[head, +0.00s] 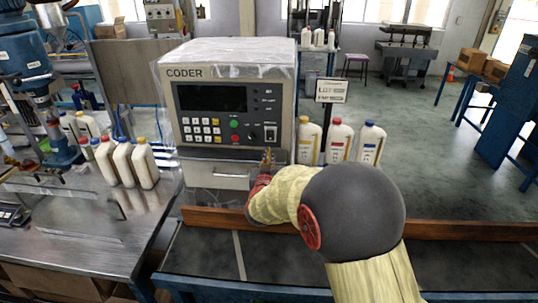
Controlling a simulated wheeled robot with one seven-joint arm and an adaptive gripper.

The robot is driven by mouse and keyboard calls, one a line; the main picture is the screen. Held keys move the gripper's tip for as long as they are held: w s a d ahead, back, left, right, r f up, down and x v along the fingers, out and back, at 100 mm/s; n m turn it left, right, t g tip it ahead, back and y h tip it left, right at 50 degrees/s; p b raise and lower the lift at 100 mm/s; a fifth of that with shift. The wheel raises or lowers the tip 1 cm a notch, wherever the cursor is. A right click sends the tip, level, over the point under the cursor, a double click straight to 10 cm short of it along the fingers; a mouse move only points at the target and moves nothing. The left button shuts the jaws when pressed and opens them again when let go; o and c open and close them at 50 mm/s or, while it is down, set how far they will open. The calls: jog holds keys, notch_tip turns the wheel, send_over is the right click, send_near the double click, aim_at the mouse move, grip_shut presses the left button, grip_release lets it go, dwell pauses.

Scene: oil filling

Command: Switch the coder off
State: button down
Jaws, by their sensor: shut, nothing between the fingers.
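The coder (232,155) is a beige box labelled CODER, with clear film over its top. Its dark front panel has a black, unlit display (211,98), a white keypad, a green button (234,124), a red button (235,138), a black knob (252,138) and a switch (270,133) at the lower right. Which way the switch is set is too small to tell. My gripper (267,155) is shut and empty. Its tips are just below the switch, in front of the panel's lower right edge; whether they touch is unclear.
Several bottles stand right of the coder (340,143) and left of it (132,162). A sign (331,91) rises behind the right bottles. A wooden rail (460,231) edges the dark conveyor (205,252) in front. A blue machine (30,70) stands at left.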

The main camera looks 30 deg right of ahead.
jog(key=f+p+v, duration=0.1)
jog(key=f+v, duration=0.1)
jog(key=v, duration=0.6)
jog(key=shift+s, duration=0.2)
jog(key=a+f+n+g+y, duration=0.25)
jog(key=a+f+y, duration=0.35)
jog(key=f, duration=0.4)
jog(key=s+a+f+g+y, duration=0.2)
jog(key=s+a+g+y, duration=0.1)
jog(key=s+a, duration=0.45)
jog(key=s+a+r+n+g, duration=0.1)
jog(key=s+r+g, duration=0.1)
jog(key=s+r, duration=0.35)
jog(key=s+a+r+n+g, duration=0.1)
jog(key=s+r+n+g, duration=0.1)
jog(key=s, duration=0.7)
jog(key=s+r+n+g, duration=0.1)
jog(key=s+r, duration=0.3)
jog(key=s, duration=0.4)
notch_tip(320, 180, up, 6)
jog(key=t, duration=0.2)
jog(key=shift+s+y, duration=0.3)
jog(key=shift+s, duration=0.2)
